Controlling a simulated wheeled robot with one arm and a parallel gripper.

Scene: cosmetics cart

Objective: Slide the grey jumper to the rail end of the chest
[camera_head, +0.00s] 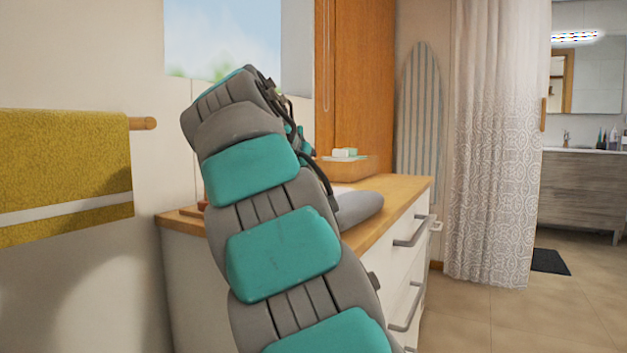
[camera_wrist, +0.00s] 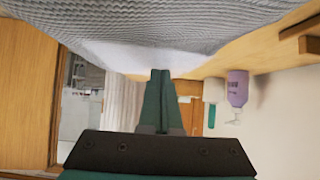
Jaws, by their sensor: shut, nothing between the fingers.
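The grey jumper (camera_head: 358,207) lies on the wooden top of the white chest (camera_head: 395,203), and my arm hides much of it in the head view. In the wrist view its grey knit (camera_wrist: 150,22) fills the top, with a paler white strip along its edge. My gripper (camera_wrist: 160,74) is shut and empty, its fingertips close to that strip; I cannot tell whether they touch it. The head view hides the gripper behind my arm. The wooden rail (camera_head: 143,123) is on the wall at the left, beyond the chest's left end.
A yellow towel (camera_head: 65,170) hangs on the rail. A wooden box (camera_head: 350,166) with pale items stands at the back of the chest top. A purple bottle (camera_wrist: 237,88) shows right of my fingers. Drawer handles (camera_head: 410,232) stick out of the chest front.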

